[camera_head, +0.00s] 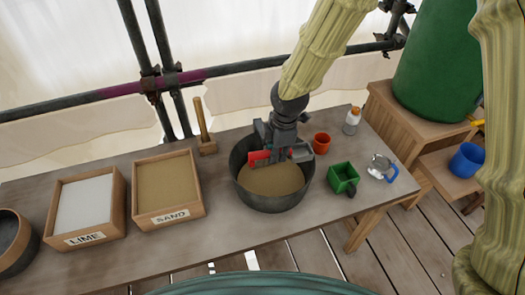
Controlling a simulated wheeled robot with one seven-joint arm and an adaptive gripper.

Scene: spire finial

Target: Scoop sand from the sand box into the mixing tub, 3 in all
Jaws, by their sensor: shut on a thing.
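The sand box (171,216) is a wooden box labelled SAND, filled with tan sand, left of centre on the table. The mixing tub (274,202) is a round dark grey tub at the table's middle, with tan material across its bottom. My gripper (281,150) is over the tub's far part, shut on a tool with a red part (259,158) at left and a grey part at right, which looks like a scoop. The gripper hides some of the tool and the tub's far rim. I cannot tell whether the scoop holds sand.
A LIME box (84,240) and a dark round container (12,245) stand at left. A mallet (205,140) stands behind the sand box.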

